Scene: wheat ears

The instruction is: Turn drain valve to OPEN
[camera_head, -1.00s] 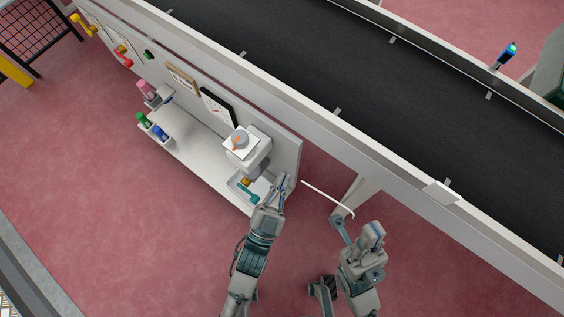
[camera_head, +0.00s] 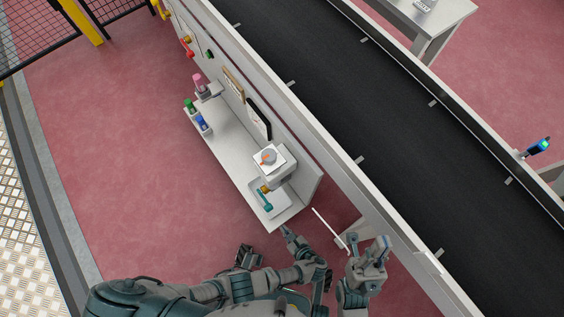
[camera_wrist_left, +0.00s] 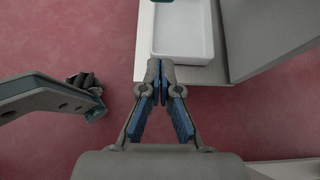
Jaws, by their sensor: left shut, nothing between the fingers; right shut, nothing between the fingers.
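The drain valve (camera_head: 265,198) has a teal lever and a brass-coloured body. It sits below a white housing, over a white tray (camera_head: 283,208) at the near end of the bench. My left gripper (camera_head: 286,230) is shut and empty, just off the bench's near corner and apart from the lever. In the left wrist view its closed fingertips (camera_wrist_left: 160,72) are near the tray's edge, with a bit of teal at the top of the picture. My right gripper (camera_head: 382,243) is shut and empty, to the right beside the conveyor. Any OPEN marking is too small to read.
The white housing (camera_head: 283,173) carries a dial with an orange pointer. The bench (camera_head: 238,166) holds green, blue and pink-topped bottles at its far end. A thin white rod (camera_head: 328,227) stands right of the bench. The conveyor (camera_head: 330,110) runs behind. The red floor on the left is clear.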

